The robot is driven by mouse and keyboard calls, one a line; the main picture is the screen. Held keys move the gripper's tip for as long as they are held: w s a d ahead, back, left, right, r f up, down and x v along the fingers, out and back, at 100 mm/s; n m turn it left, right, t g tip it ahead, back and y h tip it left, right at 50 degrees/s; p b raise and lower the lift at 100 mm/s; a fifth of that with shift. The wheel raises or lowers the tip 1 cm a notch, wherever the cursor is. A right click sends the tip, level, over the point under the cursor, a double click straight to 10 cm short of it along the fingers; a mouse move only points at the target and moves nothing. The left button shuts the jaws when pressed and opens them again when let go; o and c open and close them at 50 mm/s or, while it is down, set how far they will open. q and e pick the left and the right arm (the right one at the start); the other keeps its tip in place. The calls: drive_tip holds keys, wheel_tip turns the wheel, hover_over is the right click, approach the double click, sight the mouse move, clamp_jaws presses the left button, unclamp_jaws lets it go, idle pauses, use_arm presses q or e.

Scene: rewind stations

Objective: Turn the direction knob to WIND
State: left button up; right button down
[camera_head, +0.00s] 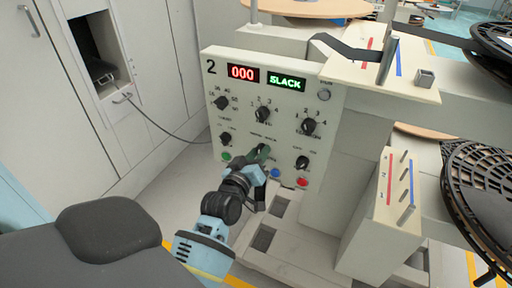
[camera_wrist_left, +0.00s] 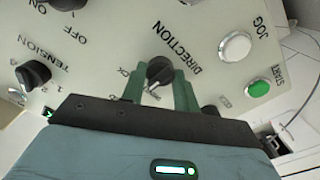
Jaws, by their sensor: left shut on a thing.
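The direction knob (camera_wrist_left: 160,70) is a small black knob on the white control panel, beside the printed word DIRECTION in the left wrist view. My left gripper (camera_wrist_left: 158,88) has its two green fingers on either side of this knob, shut on it. In the head view my left gripper (camera_head: 262,152) reaches the lower middle of the panel (camera_head: 240,127) and hides the knob there. The small position labels by the knob are partly covered by the fingers, so I cannot tell where it points. My right gripper is not in view.
The panel shows a red 000 display (camera_head: 243,73) and a green SLACK display (camera_head: 286,81). In the left wrist view, a white JOG button (camera_wrist_left: 235,47), green START button (camera_wrist_left: 258,88) and TENSION knob (camera_wrist_left: 33,73) sit nearby.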

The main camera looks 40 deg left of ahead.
use_arm(q)
drive_tip(key=n+p, duration=0.2)
drive_tip(key=n, duration=0.2)
drive_tip(key=shift+r+p, duration=0.2)
drive_tip(key=shift+p, duration=0.2)
drive_tip(key=shift+f+n+p, duration=0.15)
drive_tip(key=shift+n+p, duration=0.35)
drive_tip(key=shift+n, duration=0.7)
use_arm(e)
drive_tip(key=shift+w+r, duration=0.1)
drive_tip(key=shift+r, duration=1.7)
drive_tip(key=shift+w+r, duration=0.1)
use_arm(q)
drive_tip(key=o, duration=1)
drive_tip(key=shift+s+f, duration=0.1)
